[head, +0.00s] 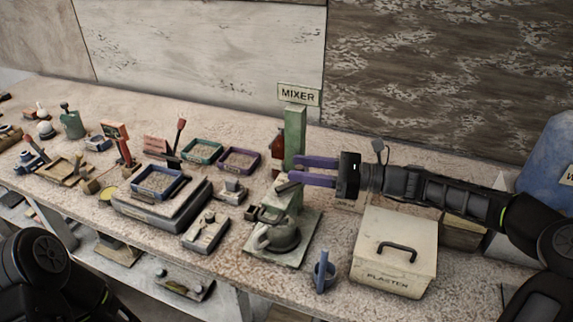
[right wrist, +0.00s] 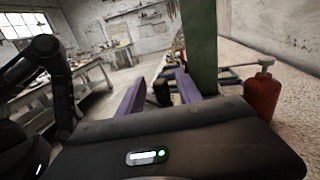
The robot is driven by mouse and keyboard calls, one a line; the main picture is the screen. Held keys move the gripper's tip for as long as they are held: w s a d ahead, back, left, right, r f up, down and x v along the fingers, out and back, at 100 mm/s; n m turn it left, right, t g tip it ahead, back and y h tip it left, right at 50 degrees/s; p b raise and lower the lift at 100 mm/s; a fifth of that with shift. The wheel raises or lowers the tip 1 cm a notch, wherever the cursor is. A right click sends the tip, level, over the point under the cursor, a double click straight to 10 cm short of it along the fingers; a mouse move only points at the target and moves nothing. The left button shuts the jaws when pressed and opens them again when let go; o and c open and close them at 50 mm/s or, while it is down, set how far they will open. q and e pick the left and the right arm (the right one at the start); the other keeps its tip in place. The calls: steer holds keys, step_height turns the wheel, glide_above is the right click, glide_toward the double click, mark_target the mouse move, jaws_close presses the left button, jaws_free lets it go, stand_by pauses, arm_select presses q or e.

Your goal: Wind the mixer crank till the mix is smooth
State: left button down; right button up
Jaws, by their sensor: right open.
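The mixer has a green upright post (head: 294,135) on a flat base, under a sign reading MIXER (head: 298,94). A grey metal pot (head: 281,237) stands on the base; its contents cannot be made out. My right gripper (head: 291,170) is open, its two purple fingers at the post's height, pointing left. In the right wrist view the green post (right wrist: 200,45) stands close by the right-hand finger. A dark piece (right wrist: 163,92) shows between the fingers; I cannot tell whether it is the crank. My left gripper is out of view.
A plaster box (head: 393,255) with a black handle stands right of the mixer. A red bottle (right wrist: 262,96) is close behind the post. Trays and a scale-like block (head: 162,205) crowd the left.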

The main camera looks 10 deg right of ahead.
steer(key=shift+x, duration=1.95)
jaws_close()
